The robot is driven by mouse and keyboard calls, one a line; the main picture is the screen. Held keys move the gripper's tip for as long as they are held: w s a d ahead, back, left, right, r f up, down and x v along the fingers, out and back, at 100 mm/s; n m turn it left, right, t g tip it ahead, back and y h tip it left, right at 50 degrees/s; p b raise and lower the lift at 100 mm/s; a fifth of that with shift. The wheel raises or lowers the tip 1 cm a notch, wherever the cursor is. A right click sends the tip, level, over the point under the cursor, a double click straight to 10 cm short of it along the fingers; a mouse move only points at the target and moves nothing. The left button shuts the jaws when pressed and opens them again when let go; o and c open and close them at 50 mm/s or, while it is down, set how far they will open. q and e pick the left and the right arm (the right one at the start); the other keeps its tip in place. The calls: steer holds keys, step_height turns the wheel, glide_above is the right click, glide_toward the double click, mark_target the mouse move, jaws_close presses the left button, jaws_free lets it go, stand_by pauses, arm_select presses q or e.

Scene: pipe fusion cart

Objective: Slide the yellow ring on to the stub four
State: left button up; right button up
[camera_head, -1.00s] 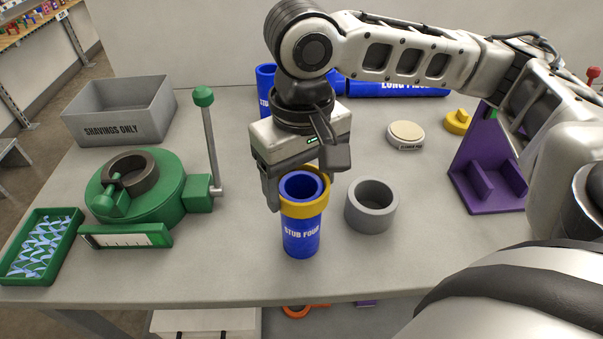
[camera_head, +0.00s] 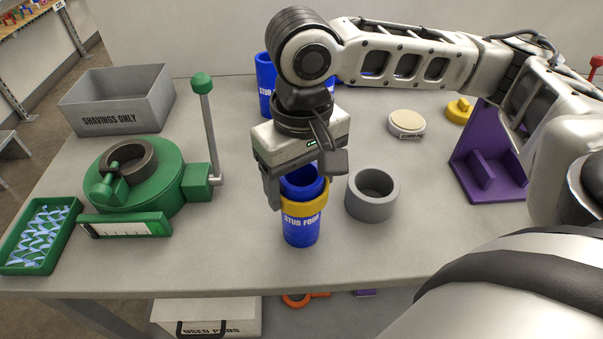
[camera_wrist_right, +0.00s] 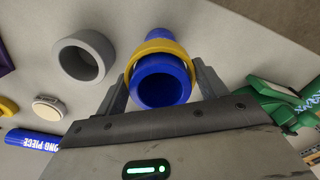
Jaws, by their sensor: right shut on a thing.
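The blue stub four (camera_head: 301,231) stands upright on the table with its open end up; in the wrist view I look down on its hollow end (camera_wrist_right: 163,82). The yellow ring (camera_head: 305,209) is around its upper part, below the rim and just above the label. It also shows in the wrist view (camera_wrist_right: 158,47). My right gripper (camera_head: 302,190) points down over the stub and is shut on the ring, one finger on each side (camera_wrist_right: 160,84). The gripper hides part of the stub's rim. My left gripper is out of view.
A grey ring-shaped holder (camera_head: 372,193) stands close to the right of the stub. A green clamp device (camera_head: 150,190) with an upright lever (camera_head: 208,130) is at left, behind a green tray (camera_head: 72,240). A purple stand (camera_head: 487,170) is at right.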

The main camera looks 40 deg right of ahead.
steer(key=o, duration=1)
steer(key=shift+f, duration=0.1)
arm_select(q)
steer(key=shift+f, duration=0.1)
arm_select(e)
steer(key=shift+o, duration=0.2)
arm_select(q)
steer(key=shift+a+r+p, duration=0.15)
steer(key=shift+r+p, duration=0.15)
steer(key=shift+p, duration=0.4)
arm_select(e)
step_height(320, 180, up, 16)
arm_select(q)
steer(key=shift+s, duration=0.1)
